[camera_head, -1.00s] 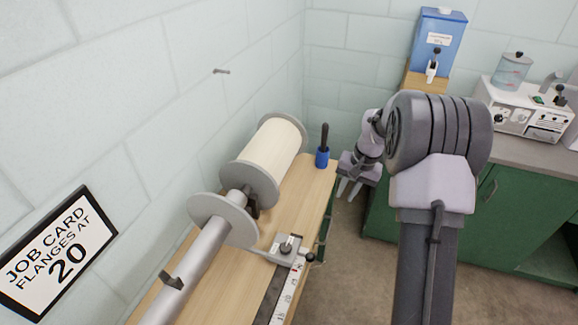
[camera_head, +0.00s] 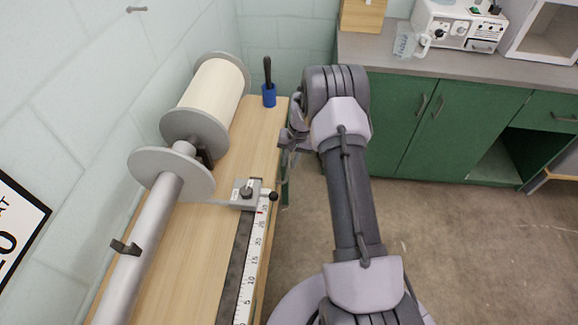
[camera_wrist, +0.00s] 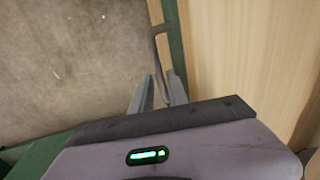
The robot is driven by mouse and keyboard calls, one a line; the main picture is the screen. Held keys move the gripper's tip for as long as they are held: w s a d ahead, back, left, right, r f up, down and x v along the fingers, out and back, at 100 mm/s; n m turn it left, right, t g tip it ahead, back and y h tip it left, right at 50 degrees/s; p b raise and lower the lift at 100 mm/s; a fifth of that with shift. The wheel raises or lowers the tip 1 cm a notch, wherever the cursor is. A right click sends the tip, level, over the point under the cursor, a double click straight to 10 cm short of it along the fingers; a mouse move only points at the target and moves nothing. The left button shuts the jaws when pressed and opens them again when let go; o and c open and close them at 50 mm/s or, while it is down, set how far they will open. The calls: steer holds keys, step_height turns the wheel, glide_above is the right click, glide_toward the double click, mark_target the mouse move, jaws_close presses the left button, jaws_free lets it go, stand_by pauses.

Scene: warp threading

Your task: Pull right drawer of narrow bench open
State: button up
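The narrow bench (camera_head: 245,150) has a wooden top and a green side that faces the floor on the right. In the wrist view its wooden top (camera_wrist: 245,50) and a green edge (camera_wrist: 174,45) show on the right. A grey bent drawer handle (camera_wrist: 155,55) stands off that green edge. My gripper (camera_wrist: 158,85) is at the handle, its two fingers apart with the handle's bar between them. I cannot tell whether either finger touches the bar. In the head view my gripper (camera_head: 287,155) is beside the bench's right edge, partly hidden by my arm. The drawer front is mostly hidden.
On the bench are a cream roller with grey flanges (camera_head: 213,90), a measuring scale with a slider (camera_head: 246,194) and a blue holder (camera_head: 269,95). A green cabinet with a grey counter (camera_head: 470,72) stands at the back right. The floor (camera_head: 450,230) between is clear.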

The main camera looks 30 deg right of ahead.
steer(key=shift+w+a+f, duration=0.1)
steer(key=shift+f, duration=0.45)
jaws_close()
stand_by(1.1)
